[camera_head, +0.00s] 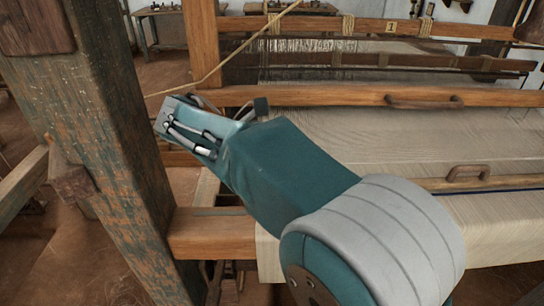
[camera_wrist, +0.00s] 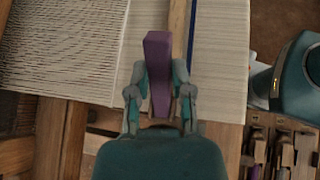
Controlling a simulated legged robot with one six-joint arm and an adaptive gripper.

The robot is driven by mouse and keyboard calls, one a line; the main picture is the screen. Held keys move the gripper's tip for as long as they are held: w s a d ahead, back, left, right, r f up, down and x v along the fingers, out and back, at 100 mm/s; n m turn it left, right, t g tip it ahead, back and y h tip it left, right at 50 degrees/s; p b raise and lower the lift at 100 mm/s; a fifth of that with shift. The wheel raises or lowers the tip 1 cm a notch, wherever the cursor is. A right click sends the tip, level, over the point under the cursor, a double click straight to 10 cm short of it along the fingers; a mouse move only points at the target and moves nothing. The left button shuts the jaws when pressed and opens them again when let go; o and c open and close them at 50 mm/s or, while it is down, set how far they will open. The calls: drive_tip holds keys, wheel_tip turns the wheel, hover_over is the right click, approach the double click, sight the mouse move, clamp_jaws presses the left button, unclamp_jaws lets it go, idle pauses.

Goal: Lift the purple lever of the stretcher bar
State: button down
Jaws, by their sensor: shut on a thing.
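The purple lever (camera_wrist: 157,48) stands up in the middle of the wrist view, between the two fingers of my gripper (camera_wrist: 160,76). The fingers are closed on its sides, and its upper end sticks out beyond the fingertips.
A thick worn post (camera_head: 95,120) stands close left of my arm. A beam with a wooden handle (camera_head: 424,101) crosses behind it. A cord (camera_head: 240,50) runs slantwise above my wrist. Cloth (camera_head: 350,130) spreads to the right, and tools (camera_wrist: 287,150) lie at the wrist view's lower right.

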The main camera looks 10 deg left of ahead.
drive_tip(key=shift+r, duration=0.1)
drive_tip(key=c, duration=0.5)
unclamp_jaws()
wheel_tip(320, 180, up, 10)
drive_tip(key=shift+a+f, duration=0.1)
drive_tip(key=shift+f, duration=0.05)
